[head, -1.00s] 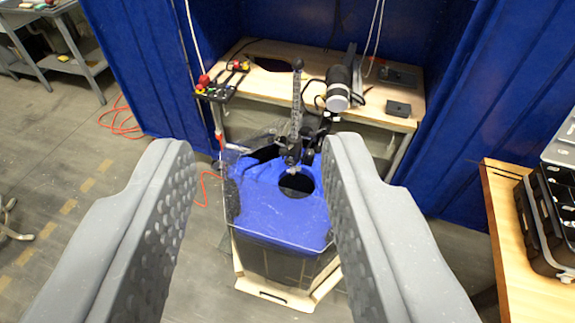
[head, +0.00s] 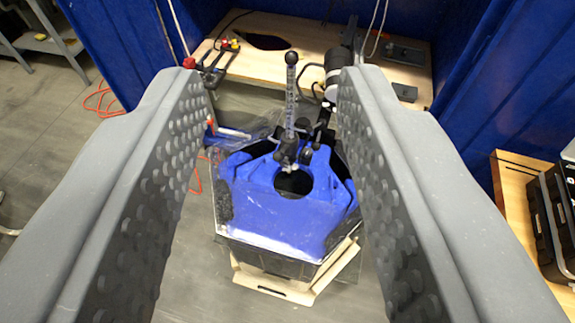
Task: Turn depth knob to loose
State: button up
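The blue thruster tank (head: 262,212) stands on the floor ahead, with a dark round hole in its top. Small black knobs and a clamp (head: 287,150) sit at the rod's foot; I cannot tell which one is the depth knob. My gripper (head: 262,85) is open and empty. Its two grey fingers stand either side of the tank in the picture, well apart from the rod and knobs, and nearer to me.
A wooden workbench (head: 285,30) stands behind the tank, with a black and silver cylinder (head: 336,75) and a red-knobbed control panel (head: 215,62) on it. Blue curtains (head: 505,90) flank it. A wooden table (head: 515,190) with black cases is at right. An orange cable (head: 100,100) lies on the left floor.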

aim_at(284, 165)
jog(key=o, duration=0.3)
jog(key=w+f+m+b, duration=0.3)
jog(key=w+f, duration=0.7)
jog(key=f, duration=0.4)
jog(key=w+f+m+b, duration=0.2)
jog(key=w+f, duration=0.9)
jog(key=f, duration=0.4)
jog(key=w+f+m+b, duration=0.2)
jog(key=f+m, duration=0.1)
jog(key=f, duration=1.2)
jog(key=w+f+m+b, duration=0.2)
jog(key=f, duration=1.2)
jog(key=shift+h, duration=0.4)
jog(key=shift+f+b+x, duration=0.2)
jog(key=shift+b+x, duration=0.45)
jog(key=shift+x, duration=2.85)
jog(key=shift+f+b+x, duration=0.2)
jog(key=shift+b+x, duration=0.45)
jog(key=shift+x, duration=2.85)
jog(key=shift+s+d, duration=0.1)
jog(key=shift+c, duration=0.3)
jog(key=c, duration=0.9)
